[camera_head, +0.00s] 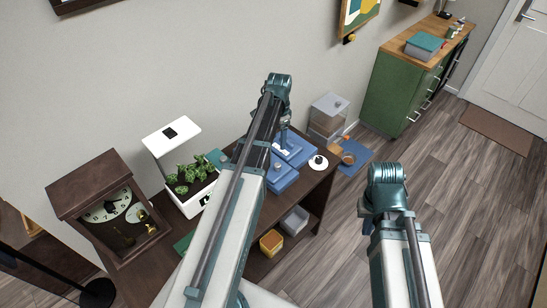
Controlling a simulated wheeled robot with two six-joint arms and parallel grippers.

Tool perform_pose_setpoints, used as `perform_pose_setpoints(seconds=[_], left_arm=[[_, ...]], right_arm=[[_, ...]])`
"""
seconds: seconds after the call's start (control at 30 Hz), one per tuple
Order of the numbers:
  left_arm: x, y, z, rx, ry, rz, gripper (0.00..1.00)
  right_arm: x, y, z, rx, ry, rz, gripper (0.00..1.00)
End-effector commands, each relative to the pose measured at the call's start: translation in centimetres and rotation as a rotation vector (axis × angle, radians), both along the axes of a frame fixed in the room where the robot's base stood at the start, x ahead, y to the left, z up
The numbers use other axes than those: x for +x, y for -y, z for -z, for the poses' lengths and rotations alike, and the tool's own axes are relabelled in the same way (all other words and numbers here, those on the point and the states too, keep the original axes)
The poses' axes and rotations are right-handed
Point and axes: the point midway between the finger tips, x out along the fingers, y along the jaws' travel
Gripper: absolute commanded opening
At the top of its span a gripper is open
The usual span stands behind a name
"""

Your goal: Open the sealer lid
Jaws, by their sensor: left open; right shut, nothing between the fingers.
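The blue sealer (283,181) sits on the dark brown table, partly hidden behind my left arm. Its upper blue part (297,152) shows to the right of the arm; I cannot make out clearly how its lid stands. My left gripper (283,140) points down over the sealer and is open, with nothing seen between its fingers. Whether it touches the sealer I cannot tell. My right gripper (367,224) hangs below its wrist, shut and empty, over the floor to the right of the table. It is mostly hidden by its own arm.
A white planter (186,209) with green plants and a wooden clock (112,206) stand left of the sealer. A white round item (318,163) lies at the table's right edge. Bins (294,220) sit on the shelf below.

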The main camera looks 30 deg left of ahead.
Motion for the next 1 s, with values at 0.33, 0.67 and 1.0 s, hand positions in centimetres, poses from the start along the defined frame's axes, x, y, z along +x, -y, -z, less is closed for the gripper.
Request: perform_pose_setpoints(seconds=[0.33,0.67,1.0], left_arm=[[0.1,-0.2,0.7,-0.001,0.001,0.004,0.66],[0.1,-0.2,4.3,-0.001,0.001,0.003,0.66],[0.1,-0.2,9.2,-0.001,0.001,0.003,0.66]], right_arm=[[0.0,0.0,0.7,0.000,0.000,-0.001,0.00],[0.0,0.0,4.3,-0.001,0.000,-0.007,0.00],[0.0,0.0,9.2,-0.002,0.000,-0.007,0.00]])
